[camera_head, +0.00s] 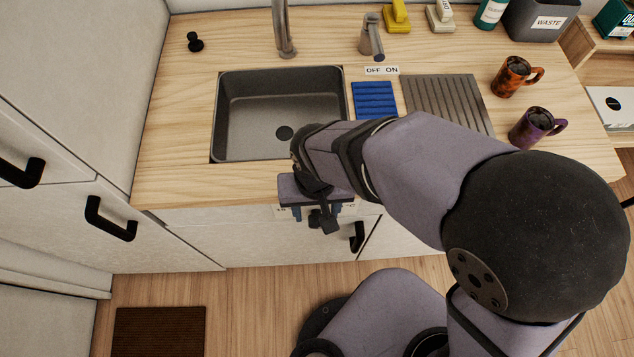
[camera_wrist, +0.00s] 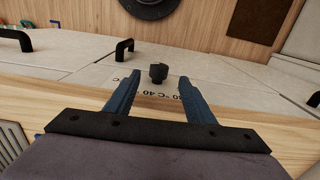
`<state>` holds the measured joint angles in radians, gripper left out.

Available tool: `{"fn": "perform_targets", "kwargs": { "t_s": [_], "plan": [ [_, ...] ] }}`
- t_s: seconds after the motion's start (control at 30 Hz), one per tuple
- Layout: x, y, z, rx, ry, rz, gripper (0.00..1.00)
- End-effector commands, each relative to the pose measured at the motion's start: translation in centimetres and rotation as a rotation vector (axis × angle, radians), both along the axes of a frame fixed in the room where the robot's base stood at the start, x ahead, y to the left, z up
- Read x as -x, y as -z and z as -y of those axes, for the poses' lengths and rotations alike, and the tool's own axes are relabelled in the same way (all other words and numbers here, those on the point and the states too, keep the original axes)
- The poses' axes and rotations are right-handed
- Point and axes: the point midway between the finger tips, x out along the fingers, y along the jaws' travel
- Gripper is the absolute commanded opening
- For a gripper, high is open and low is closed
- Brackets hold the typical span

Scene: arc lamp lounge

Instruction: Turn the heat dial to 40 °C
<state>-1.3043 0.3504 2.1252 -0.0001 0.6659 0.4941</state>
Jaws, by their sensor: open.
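The heat dial (camera_wrist: 158,72) is a small black knob on the pale cabinet front, just under the wooden counter edge in the wrist view. Dark temperature print (camera_wrist: 160,95) shows near it, with a "40" readable and other marks partly hidden or too small. My gripper (camera_wrist: 157,84) is open, its two blue fingers pointing toward the dial, one on each side of it in the picture. I cannot tell whether they touch it. In the head view my gripper (camera_head: 317,211) is at the counter's front edge, largely covering the dial area. The dial's pointer direction cannot be made out.
The sink (camera_head: 280,110) lies behind my gripper, with a blue sponge-like pad (camera_head: 375,100) and a ribbed drainer (camera_head: 447,103) to its right. Two mugs, orange (camera_head: 511,77) and purple (camera_head: 532,127), stand farther right. Black cabinet handles (camera_head: 110,219) stick out at left.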

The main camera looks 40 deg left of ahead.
Motion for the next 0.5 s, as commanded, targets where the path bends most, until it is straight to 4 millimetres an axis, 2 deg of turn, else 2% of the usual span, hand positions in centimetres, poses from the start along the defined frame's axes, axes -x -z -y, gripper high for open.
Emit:
{"fn": "perform_targets", "kwargs": {
  "t_s": [0.17,0.5],
  "plan": [
    [-0.1,0.7,0.1,0.002,0.001,-0.001,0.49],
    [-0.1,4.8,0.2,0.004,0.001,-0.001,0.49]
  ]
}}
